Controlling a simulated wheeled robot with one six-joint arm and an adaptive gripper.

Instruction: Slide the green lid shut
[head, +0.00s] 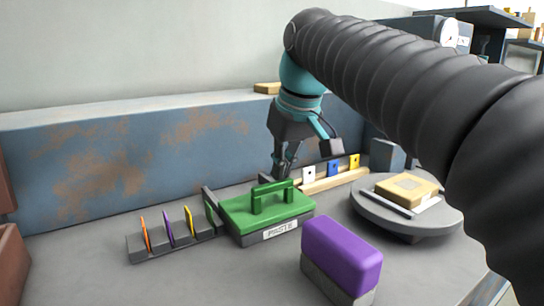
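The green lid (238,214) with its raised green handle (273,190) lies flat on a low grey box (258,240) in the middle of the worktop. The box has a white label on its front, too small to read. A dark grey edge shows past the lid's back left side. I cannot tell how much of the box is uncovered. My gripper (284,172) points down just behind the handle, near the lid's back edge. Its fingers look close together, but their gap is unclear. I cannot tell whether they touch the lid.
A grey rack (140,251) with several coloured plates stands left of the box. A purple block (342,254) sits in front right. A wooden rail (330,182) with coloured tags is behind right. A round grey turntable (398,220) carries a wooden block (408,187). The front left worktop is clear.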

